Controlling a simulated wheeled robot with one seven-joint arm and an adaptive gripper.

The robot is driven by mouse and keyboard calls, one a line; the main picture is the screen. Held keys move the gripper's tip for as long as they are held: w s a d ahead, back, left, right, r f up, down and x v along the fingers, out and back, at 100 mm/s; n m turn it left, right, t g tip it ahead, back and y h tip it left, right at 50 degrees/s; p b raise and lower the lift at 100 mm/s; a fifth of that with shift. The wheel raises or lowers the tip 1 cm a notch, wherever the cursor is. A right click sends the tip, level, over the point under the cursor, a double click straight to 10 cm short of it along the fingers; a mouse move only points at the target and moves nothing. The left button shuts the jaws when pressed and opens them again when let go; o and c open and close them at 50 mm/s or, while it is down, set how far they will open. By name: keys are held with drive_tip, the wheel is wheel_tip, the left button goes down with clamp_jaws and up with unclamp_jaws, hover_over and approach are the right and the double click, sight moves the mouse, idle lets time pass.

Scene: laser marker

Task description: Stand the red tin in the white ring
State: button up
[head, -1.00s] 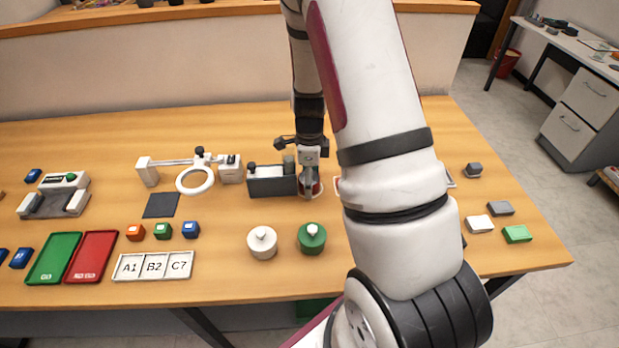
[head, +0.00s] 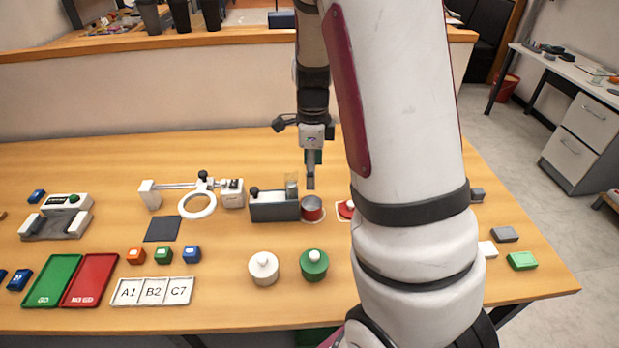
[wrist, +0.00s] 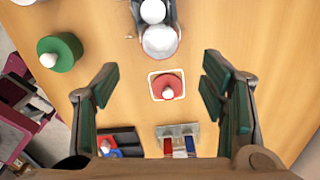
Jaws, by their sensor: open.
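The red tin (head: 312,210) stands upright and open-topped beside the right end of a grey holder (head: 274,207).
A red lid with a white knob (wrist: 167,87) lies in a white-outlined square right of the tin. A white lidded pot (head: 263,269) and a green one (head: 314,266) stand in front. A magnifier with a large white hoop (head: 197,217) stands left.

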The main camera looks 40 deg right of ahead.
drive_tip(key=s+a+r+n+t, duration=0.3)
drive_tip(key=s+a+r+n, duration=0.2)
drive_tip(key=a+r+n, duration=0.8)
drive_tip(key=s+a+r+n+t, duration=0.1)
drive_tip(key=s+a+r+n, duration=0.1)
drive_tip(key=s+n, duration=0.4)
drive_tip(key=s+a+r+n+t, duration=0.1)
drive_tip(key=s+a+r+n, duration=0.1)
drive_tip(key=s+r+n, duration=0.3)
drive_tip(key=shift+s+a+r+n, duration=0.15)
drive_tip(key=shift+s+a+n, duration=0.25)
drive_tip(key=shift+s+n, duration=0.6)
drive_tip(key=shift+w, duration=0.25)
